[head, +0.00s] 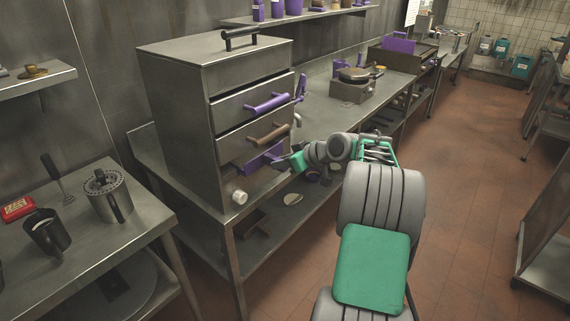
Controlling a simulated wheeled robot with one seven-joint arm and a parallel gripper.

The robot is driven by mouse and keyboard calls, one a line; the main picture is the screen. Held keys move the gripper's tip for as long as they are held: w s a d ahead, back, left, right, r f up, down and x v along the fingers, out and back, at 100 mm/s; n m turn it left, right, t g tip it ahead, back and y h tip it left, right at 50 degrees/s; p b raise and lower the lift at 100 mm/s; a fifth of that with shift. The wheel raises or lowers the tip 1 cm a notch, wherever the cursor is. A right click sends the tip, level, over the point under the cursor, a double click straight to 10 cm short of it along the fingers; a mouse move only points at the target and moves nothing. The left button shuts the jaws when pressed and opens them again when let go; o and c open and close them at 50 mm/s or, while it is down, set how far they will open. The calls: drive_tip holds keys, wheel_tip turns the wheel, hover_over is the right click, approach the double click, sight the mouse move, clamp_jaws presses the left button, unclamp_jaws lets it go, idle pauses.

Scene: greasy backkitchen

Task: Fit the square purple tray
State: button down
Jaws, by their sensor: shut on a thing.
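A purple tray (260,158) shows as a small flat piece at the low front of the steel drawer cabinet (179,118). Its far side lies at or inside the lower opening; I cannot tell how deep. My gripper (284,161) comes from the right and is shut on the tray's near right side. My wrist hides part of that side. Above the tray are a drawer with a brown handle (269,134) and one with a purple handle (268,102).
The cabinet stands on a steel counter with a white knob (239,197) low on its front. A purple lever (301,87) sticks out at its right. A burner with a pan (355,78) stands farther back. The floor (480,175) to the right is clear.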

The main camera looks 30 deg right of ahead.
drive_tip(key=shift+w+a, duration=0.2)
drive_tip(key=shift+w, duration=0.35)
drive_tip(key=shift+w+a, duration=0.15)
drive_tip(key=shift+w, duration=0.35)
drive_tip(key=c, duration=1.2)
unclamp_jaws()
drive_tip(key=shift+o, duration=0.2)
drive_tip(key=shift+s, duration=0.1)
drive_tip(key=v, duration=0.7)
drive_tip(key=shift+s+r, duration=0.25)
drive_tip(key=shift+r, duration=0.05)
drive_tip(key=shift+d, duration=0.1)
